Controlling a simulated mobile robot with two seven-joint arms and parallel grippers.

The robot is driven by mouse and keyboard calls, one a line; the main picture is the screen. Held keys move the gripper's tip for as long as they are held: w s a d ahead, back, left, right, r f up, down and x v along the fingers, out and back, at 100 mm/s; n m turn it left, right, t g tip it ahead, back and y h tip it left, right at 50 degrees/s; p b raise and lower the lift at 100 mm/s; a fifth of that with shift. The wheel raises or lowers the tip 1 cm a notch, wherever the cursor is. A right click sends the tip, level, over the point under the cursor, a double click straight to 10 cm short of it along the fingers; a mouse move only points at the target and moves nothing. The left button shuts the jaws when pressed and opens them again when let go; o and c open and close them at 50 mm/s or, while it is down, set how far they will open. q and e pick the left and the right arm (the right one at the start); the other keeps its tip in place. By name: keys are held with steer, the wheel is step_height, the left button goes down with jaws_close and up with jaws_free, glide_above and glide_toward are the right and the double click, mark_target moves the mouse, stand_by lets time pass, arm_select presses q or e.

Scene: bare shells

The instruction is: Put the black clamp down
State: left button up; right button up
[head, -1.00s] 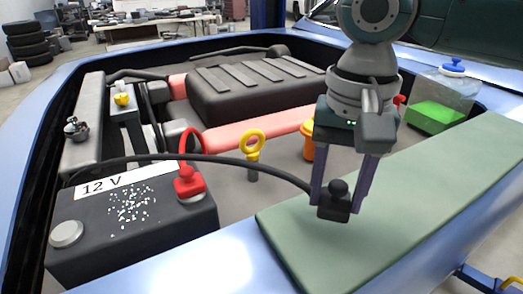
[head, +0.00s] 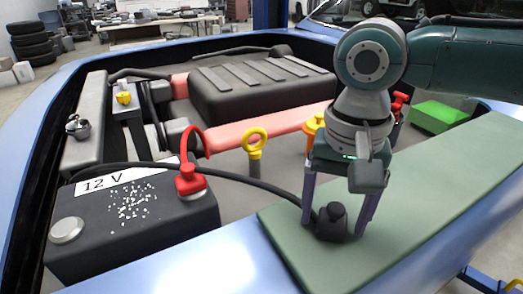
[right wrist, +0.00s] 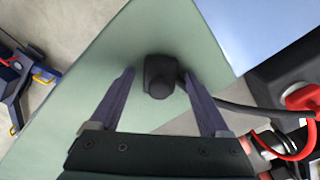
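The black clamp (head: 332,222) rests on the green mat (head: 420,200) on the car's front edge, with its black cable running left toward the battery. It also shows in the right wrist view (right wrist: 160,77), on the mat. My right gripper (head: 335,228) is open around the clamp. My left gripper is not in view.
The 12 V battery (head: 130,220) with a red clamp (head: 190,180) on its terminal stands at left. The mat's right part is clear.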

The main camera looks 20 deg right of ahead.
mark_target(336, 207)
steer(key=shift+r, duration=0.1)
steer(key=shift+r, duration=0.35)
step_height(336, 207, up, 11)
steer(key=p, duration=0.2)
steer(key=s+a+f+n+t+y, duration=0.2)
steer(key=s+a+f+n+y, duration=0.1)
steer(key=s+a+f+n, duration=0.6)
steer(key=s+d+n+t+h, duration=0.1)
steer(key=s+d+h, duration=0.1)
steer(key=s+d, duration=0.4)
steer(key=shift+s+t+h, duration=0.3)
steer(key=shift+s+h, duration=0.1)
steer(key=shift+s, duration=0.1)
